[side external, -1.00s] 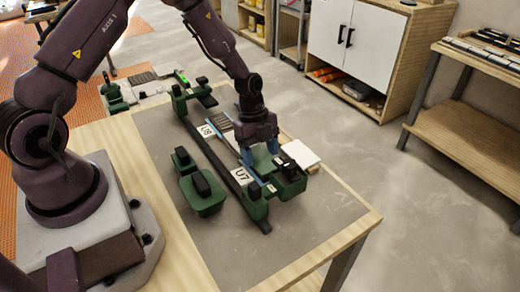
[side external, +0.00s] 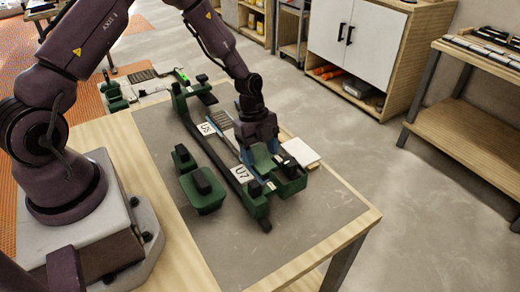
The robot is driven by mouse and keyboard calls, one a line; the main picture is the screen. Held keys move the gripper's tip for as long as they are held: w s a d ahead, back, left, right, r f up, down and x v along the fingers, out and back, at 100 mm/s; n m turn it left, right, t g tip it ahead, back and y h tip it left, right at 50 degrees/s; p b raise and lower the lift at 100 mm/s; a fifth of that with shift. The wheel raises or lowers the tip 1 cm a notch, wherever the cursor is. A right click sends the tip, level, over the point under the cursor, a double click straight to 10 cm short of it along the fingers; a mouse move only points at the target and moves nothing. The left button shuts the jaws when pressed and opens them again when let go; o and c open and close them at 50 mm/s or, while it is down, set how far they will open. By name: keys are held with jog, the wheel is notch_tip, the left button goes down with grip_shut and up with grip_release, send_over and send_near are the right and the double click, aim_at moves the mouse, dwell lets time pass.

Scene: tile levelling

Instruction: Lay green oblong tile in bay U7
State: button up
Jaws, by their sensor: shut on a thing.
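My gripper (side external: 262,156) is shut on a green tile (side external: 264,164) and holds it low, beside the plate marked U7 (side external: 241,173). The bay by that plate lies along a dark rail (side external: 219,158). My gripper hides much of the bay, and I cannot tell whether the tile touches its floor. A green block with a black top (side external: 291,172) stands just right of the gripper.
A plate marked U8 (side external: 207,129) sits farther back. A white slab (side external: 301,152) lies at the right. The grey front tabletop (side external: 310,222) is clear.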

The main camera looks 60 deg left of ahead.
jog(key=shift+f, duration=0.35)
dwell(0.4)
jog(key=o, duration=0.9)
jog(key=shift+o, duration=0.2)
jog(key=shift+r, duration=0.1)
jog(key=shift+r, duration=3.95)
